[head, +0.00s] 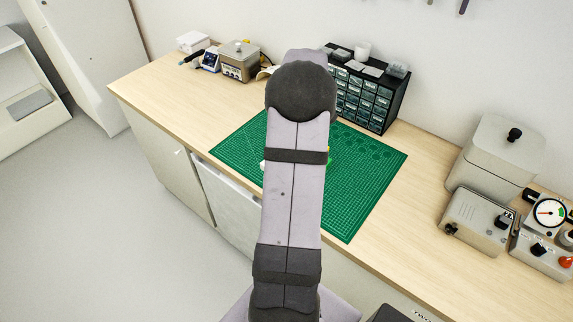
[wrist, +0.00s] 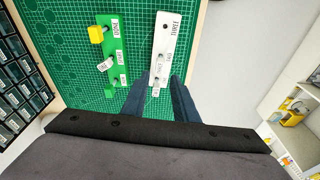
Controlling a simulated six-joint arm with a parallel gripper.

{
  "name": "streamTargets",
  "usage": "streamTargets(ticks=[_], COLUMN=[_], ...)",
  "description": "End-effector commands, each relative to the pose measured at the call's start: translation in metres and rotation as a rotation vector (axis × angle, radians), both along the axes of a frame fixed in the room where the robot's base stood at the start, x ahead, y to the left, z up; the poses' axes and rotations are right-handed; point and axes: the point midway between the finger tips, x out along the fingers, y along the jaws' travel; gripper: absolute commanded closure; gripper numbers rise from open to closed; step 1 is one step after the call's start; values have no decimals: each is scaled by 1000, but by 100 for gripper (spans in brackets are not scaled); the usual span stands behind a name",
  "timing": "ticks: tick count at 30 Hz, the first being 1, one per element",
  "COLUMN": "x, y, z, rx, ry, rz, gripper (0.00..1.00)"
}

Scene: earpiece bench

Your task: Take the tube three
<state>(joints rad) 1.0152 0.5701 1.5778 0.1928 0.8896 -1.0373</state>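In the wrist view a white strip (wrist: 169,40) lies on the green mat, with lettering that seems to read THREE at its far end and a dark hole near it. Small tags sit along its near half; a small pale piece (wrist: 156,87) stands at its near end, too small to identify surely as the tube. My gripper (wrist: 161,82) shows two dark blue fingers, apart, one on each side of the strip's near end. I cannot tell whether they touch anything. In the head view my arm hides the gripper and most of the strip.
A green strip (wrist: 116,45) with a yellow block (wrist: 96,34) and small tags lies left of the white strip. A drawer cabinet (head: 367,95) stands behind the cutting mat (head: 365,185). Grey devices (head: 478,220) stand at the right. The mat's right part is clear.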

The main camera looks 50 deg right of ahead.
Motion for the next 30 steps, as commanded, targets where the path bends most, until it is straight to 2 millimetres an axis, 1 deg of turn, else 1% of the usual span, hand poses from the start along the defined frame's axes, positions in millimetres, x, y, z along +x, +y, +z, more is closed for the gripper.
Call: streamTargets(ticks=[1,6,15,21,30], x=[1,5,12,14,14], y=[0,0,-1,-1,-2], z=[-10,-32,-64,-73,-74], rx=[0,0,0,-1,-1], ry=[0,0,0,-1,-1], rz=[0,0,0,0,0], gripper=[73,73,73,73,73])
